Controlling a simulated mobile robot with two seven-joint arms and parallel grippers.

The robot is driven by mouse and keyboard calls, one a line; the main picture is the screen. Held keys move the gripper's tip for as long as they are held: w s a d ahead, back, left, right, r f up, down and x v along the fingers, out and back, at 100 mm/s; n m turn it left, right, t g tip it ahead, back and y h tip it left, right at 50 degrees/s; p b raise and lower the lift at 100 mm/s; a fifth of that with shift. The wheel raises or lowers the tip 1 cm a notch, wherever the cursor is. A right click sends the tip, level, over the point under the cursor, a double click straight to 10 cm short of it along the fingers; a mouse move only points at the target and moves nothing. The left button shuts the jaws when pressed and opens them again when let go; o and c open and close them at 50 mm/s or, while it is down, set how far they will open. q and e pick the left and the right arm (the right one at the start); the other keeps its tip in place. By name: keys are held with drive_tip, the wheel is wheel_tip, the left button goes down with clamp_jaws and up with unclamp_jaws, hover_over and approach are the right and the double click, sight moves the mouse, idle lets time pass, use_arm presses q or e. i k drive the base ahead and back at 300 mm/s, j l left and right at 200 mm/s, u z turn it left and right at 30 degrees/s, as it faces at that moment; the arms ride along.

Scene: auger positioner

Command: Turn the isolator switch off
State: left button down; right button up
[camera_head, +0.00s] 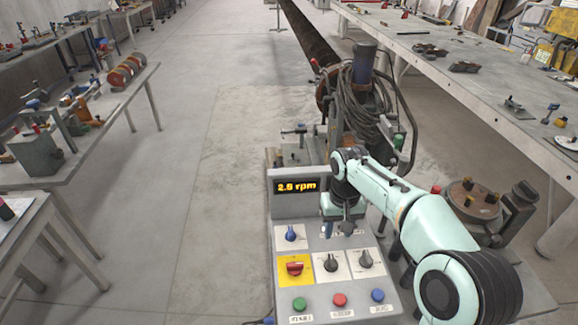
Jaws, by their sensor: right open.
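My right gripper (338,229) is open and empty, above the upper right part of the panel and apart from the red switch. It hides part of the panel's top row. My left gripper is not in view.
A blue knob (291,234) is above the red switch, and two dark knobs (331,262) are to its right. Green, red and blue buttons line the front row. A machine with coiled cable (372,105) stands behind. Open floor (215,220) lies left of the box.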

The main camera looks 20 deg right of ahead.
sight(294, 269)
drive_tip(key=k, duration=1)
